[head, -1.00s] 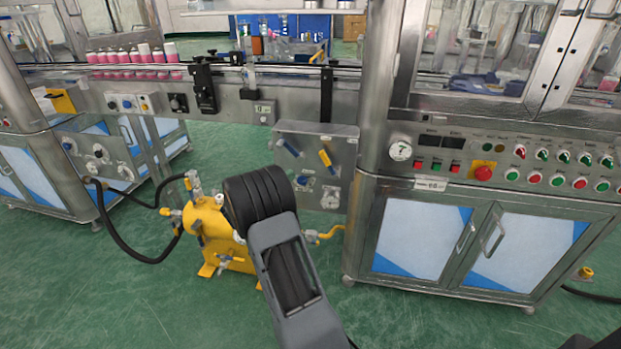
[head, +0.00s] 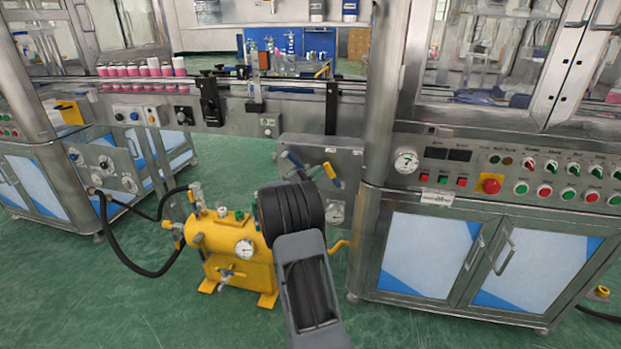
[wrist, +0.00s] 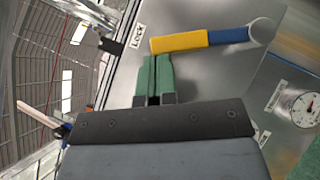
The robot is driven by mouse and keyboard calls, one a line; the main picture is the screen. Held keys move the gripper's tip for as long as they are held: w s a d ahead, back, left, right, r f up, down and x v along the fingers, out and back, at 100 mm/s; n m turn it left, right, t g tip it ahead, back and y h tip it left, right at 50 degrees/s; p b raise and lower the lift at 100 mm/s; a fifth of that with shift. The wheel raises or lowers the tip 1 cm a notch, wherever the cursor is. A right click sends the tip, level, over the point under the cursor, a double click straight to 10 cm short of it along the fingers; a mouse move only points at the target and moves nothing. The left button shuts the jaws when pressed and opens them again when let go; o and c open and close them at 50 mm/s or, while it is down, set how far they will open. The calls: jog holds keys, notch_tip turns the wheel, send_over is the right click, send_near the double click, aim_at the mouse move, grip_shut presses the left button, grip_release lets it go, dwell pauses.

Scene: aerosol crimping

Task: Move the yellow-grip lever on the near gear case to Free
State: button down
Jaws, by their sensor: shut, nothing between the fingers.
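The yellow-grip lever (head: 332,175) is on the grey gear case plate (head: 348,153) in the head view. In the wrist view the lever's yellow grip (wrist: 180,42) lies across the upper middle, with a blue part and a round pivot end to its right. A label reading LOCK (wrist: 138,36) is by the grip's free end. My gripper (wrist: 152,80) is shut and empty, its green fingertips just below the yellow grip. I cannot tell whether they touch it. In the head view my arm hides most of the gripper.
A gauge (wrist: 302,108) is on the plate at the right of the wrist view. A blue-handled lever (head: 292,160) is left of the yellow grip. A yellow tank unit (head: 235,262) stands below on the floor. A cabinet (head: 480,250) is close on the right.

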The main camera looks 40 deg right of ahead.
jog(key=shift+a, duration=0.1)
jog(key=shift+r, duration=0.1)
jog(key=shift+s+d, duration=0.1)
jog(key=shift+d, duration=0.1)
jog(key=shift+s+r+m+y, duration=0.1)
jog(key=shift+r+m+y, duration=0.15)
jog(key=shift+m+y, duration=0.15)
jog(key=shift+s+d+r, duration=0.1)
jog(key=shift+s+d+r+m+g+y+b, duration=0.3)
jog(key=shift+s+r+m+g+y, duration=0.15)
jog(key=shift+m, duration=0.35)
jog(key=shift+s+d+r+m+t+y+b, duration=0.25)
jog(key=shift+s+d+m+y+b, duration=0.45)
jog(key=shift+s+m+y, duration=0.4)
jog(key=shift+s+d+r+m+t+y+b, duration=0.3)
jog(key=shift+s+d+m+y+b, duration=0.45)
jog(key=shift+s, duration=0.5)
jog(key=shift+s+d+r+m+t+y+b, duration=0.25)
jog(key=shift+s+d+m+y+b, duration=0.4)
jog(key=shift+s+m+y, duration=0.45)
